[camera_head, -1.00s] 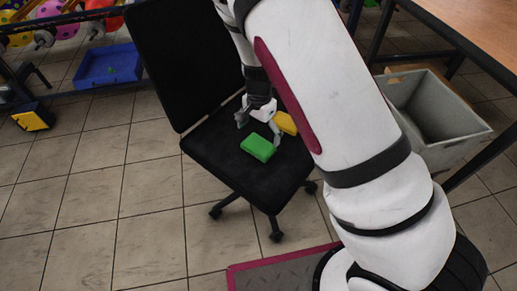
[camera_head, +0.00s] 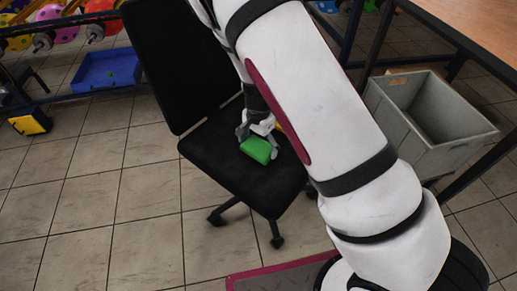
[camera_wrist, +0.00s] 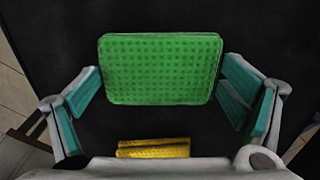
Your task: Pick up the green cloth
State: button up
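The green cloth (camera_head: 257,150) is a folded, block-like pad on the seat of the black office chair (camera_head: 222,172). In the wrist view the cloth (camera_wrist: 160,70) shows a dimpled top and lies between the two fingers of my gripper (camera_wrist: 163,92). In the head view my gripper (camera_head: 258,138) is right at the cloth, reaching down from above. The cloth's underside is hidden.
A yellow cloth (camera_wrist: 153,148) lies on the seat close behind the green one, mostly hidden by my arm in the head view. A grey bin (camera_head: 460,150) and a wooden table (camera_head: 475,30) stand right. A blue tray (camera_head: 105,70) is far left.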

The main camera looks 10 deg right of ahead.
aim_at(259, 146)
dwell(0.3)
jog(key=shift+r+p, duration=0.35)
jog(key=shift+r, duration=0.2)
notch_tip(259, 146, up, 3)
jog(key=shift+p, duration=0.85)
jog(key=s, duration=0.5)
jog(key=s+d, duration=0.1)
jog(key=s, duration=0.4)
jog(key=s+r+p, duration=0.1)
jog(key=s, duration=0.5)
jog(key=shift+d, duration=0.25)
